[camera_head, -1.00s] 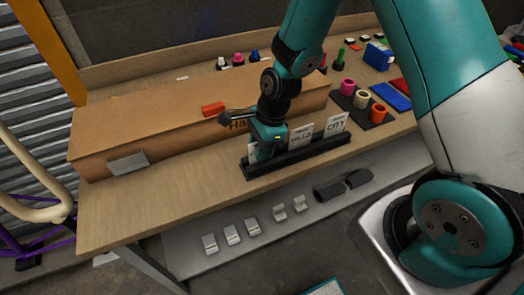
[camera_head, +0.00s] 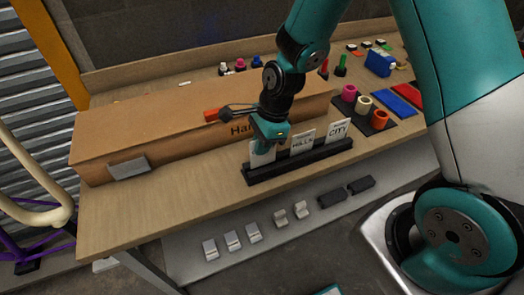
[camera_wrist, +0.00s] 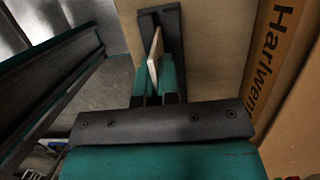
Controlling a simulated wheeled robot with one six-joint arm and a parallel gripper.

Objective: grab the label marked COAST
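A black label rack (camera_head: 310,162) stands near the front edge of the table and holds white labels. The left-hand label (camera_head: 261,156) stands upright there, partly covered by my gripper, and its wording cannot be read. The middle label (camera_head: 303,142) reads HILLS, and the right-hand label (camera_head: 337,130) reads CITY. My gripper (camera_head: 272,146) points down at the left-hand label. In the wrist view that label (camera_wrist: 155,52) shows nearly edge-on between the two teal fingers of my gripper (camera_wrist: 154,78), which look apart, with a gap on its left side.
A long cardboard box (camera_head: 160,122) lies behind the rack, with an orange item (camera_head: 211,115) on top. A dark holder with coloured rolls (camera_head: 380,118) stands to the right. Several small grey pieces (camera_head: 233,240) sit on the lower shelf. Bare table lies left of the rack.

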